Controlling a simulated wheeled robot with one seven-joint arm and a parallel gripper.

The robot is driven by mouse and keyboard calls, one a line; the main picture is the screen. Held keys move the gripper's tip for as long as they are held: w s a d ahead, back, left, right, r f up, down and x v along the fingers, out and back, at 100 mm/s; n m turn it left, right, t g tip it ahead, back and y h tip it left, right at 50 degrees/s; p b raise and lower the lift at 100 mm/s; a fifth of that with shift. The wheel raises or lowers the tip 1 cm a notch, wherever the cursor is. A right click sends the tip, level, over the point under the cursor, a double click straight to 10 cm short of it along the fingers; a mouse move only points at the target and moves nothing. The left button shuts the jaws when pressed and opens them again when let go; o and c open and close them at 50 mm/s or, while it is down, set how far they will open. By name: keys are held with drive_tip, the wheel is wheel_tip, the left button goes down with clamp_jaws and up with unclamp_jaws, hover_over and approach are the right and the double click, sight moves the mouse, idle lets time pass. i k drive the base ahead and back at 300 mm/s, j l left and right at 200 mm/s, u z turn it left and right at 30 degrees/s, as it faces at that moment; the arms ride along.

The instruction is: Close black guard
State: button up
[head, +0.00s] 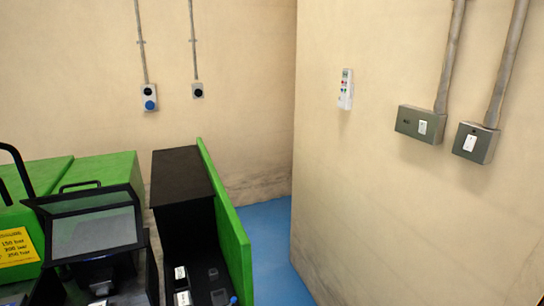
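The black guard (134,199) is at the lower left of the head view. It has a black frame around see-through grey panels, and it stands raised and tilted over the dark work area of the green machine (110,172). Dark parts with a small white label show below it. The guard's lower left side and its hinge are not clear to see. My gripper is not in view, and nothing is seen touching the guard.
A black box-like housing (182,178) with a green side panel (226,215) stands right of the guard. A yellow label (17,247) is at the far left. Blue floor (268,250) is clear between the green panel and the right wall, which carries grey switch boxes (421,124).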

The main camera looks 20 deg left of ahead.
sight(33, 203)
drive_tip(key=i+j+u, duration=0.1)
drive_tip(key=i+u, duration=0.25)
drive_tip(key=u, duration=0.15)
drive_tip(key=i+l+u, duration=0.1)
drive_tip(key=i+u, duration=0.35)
drive_tip(key=i+l+u, duration=0.15)
drive_tip(key=u, duration=0.35)
drive_tip(key=i+l+u, duration=0.65)
drive_tip(key=l+u, duration=0.15)
drive_tip(key=u, duration=0.15)
